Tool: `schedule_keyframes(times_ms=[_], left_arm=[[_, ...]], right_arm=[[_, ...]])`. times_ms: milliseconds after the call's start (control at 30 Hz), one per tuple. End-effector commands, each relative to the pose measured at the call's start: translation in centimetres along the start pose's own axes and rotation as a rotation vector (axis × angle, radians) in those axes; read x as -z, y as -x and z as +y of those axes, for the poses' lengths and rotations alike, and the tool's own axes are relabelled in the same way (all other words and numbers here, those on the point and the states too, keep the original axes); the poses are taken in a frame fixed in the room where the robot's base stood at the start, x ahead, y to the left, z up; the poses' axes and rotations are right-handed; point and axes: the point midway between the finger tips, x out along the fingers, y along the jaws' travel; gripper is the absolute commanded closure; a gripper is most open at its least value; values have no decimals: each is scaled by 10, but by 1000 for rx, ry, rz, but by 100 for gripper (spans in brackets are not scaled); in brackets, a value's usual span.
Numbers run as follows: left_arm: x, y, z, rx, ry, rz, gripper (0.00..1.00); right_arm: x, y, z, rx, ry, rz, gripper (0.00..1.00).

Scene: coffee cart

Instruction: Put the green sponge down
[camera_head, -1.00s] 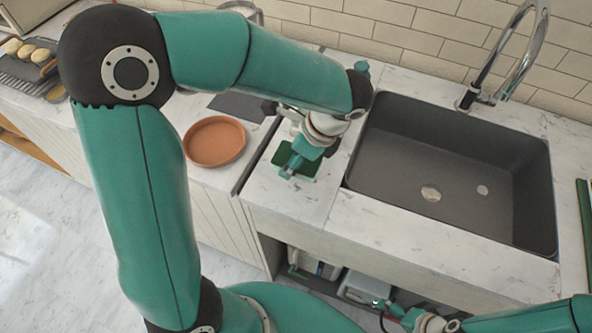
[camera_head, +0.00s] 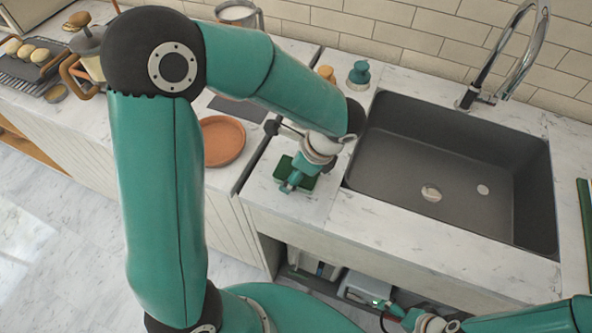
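The green sponge (camera_head: 308,181) is a dark green block at the white marble counter strip left of the sink. My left gripper (camera_head: 291,184) reaches down over it and appears shut on it, with green showing on both sides of the fingers. The wrist and fingers hide the sponge's middle. I cannot tell whether its underside touches the counter. My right gripper (camera_head: 384,307) is low at the bottom right, in front of the cabinet, far from the sponge. It is too small to tell whether its fingers are open.
A grey sink (camera_head: 450,150) with a chrome tap (camera_head: 515,60) lies to the right. A terracotta plate (camera_head: 222,141) is to the left across a gap in the counter. A teal-topped bottle (camera_head: 359,74) and an orange-topped item (camera_head: 325,72) stand behind. The front counter strip is clear.

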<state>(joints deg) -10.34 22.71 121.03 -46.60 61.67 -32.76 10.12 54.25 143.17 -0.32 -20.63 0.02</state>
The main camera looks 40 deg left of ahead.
Motion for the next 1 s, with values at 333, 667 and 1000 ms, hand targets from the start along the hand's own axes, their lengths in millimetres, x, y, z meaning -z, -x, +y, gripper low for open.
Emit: schedule_keyframes(times_ms=[333,667,1000], left_arm=[[0,0,0,0,-1,0,12],[0,33,-1,5,-1,2,12],[0,99,-1,3,-2,2,12]], right_arm=[[0,0,0,0,0,0,0],[0,2,-1,0,0,0,0],[0,3,-1,0,0,0,0]])
